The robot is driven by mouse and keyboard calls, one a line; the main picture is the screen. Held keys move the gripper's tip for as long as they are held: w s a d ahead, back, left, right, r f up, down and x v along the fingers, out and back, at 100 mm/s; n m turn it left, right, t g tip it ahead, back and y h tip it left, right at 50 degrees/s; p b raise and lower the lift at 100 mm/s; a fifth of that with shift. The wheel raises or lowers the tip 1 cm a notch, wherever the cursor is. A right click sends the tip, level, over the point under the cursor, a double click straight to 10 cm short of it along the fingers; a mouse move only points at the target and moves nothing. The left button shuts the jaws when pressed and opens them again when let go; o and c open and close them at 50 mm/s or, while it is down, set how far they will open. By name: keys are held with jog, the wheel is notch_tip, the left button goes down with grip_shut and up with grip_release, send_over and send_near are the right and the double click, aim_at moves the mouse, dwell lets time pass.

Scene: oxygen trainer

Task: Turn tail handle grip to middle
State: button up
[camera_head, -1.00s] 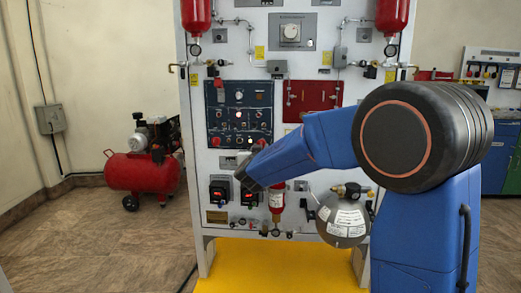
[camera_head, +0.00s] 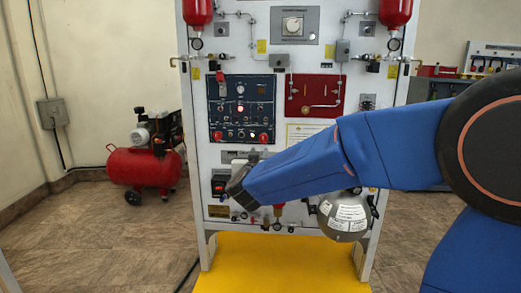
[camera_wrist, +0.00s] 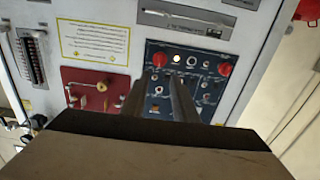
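I cannot tell for sure which part is the tail handle grip; no readable label names it. The blue control panel (camera_head: 241,108) has two red knobs, left (camera_head: 217,135) and right (camera_head: 264,138). In the wrist view, which is turned roughly upside down, these knobs show at right (camera_wrist: 225,69) and left (camera_wrist: 160,60) of a lit white lamp. The red panel (camera_head: 313,97) bears a small brass handle (camera_wrist: 102,86). My gripper (camera_wrist: 160,76) has its two dark fingers apart, with blue panel visible between them, and holds nothing. Its fingertips are hidden in the head view.
A grey round bottle (camera_head: 343,217) hangs low on the trainer's right. A black box with a red display (camera_head: 219,186) sits beside my wrist. Red cylinders (camera_head: 197,12) hang above. A red compressor (camera_head: 143,170) stands on the floor at left.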

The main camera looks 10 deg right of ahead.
jog(key=shift+v, duration=2.4)
jog(key=shift+r, duration=0.1)
jog(key=s+d+f+n+g+y, duration=0.1)
jog(key=s+d+f+g, duration=0.3)
jog(key=s, duration=0.9)
jog(key=s+d+f+n+g+y, duration=0.1)
jog(key=s+d+f+g, duration=0.3)
jog(key=s+f, duration=0.4)
jog(key=s+d+f+n+g+y, duration=0.1)
jog(key=s+d+f+g+y, duration=0.2)
jog(key=s, duration=1.4)
notch_tip(320, 180, down, 3)
jog(key=shift+s+d+f+g+y, duration=0.1)
jog(key=shift+s+d+g+y, duration=0.25)
jog(key=shift+d+g, duration=0.45)
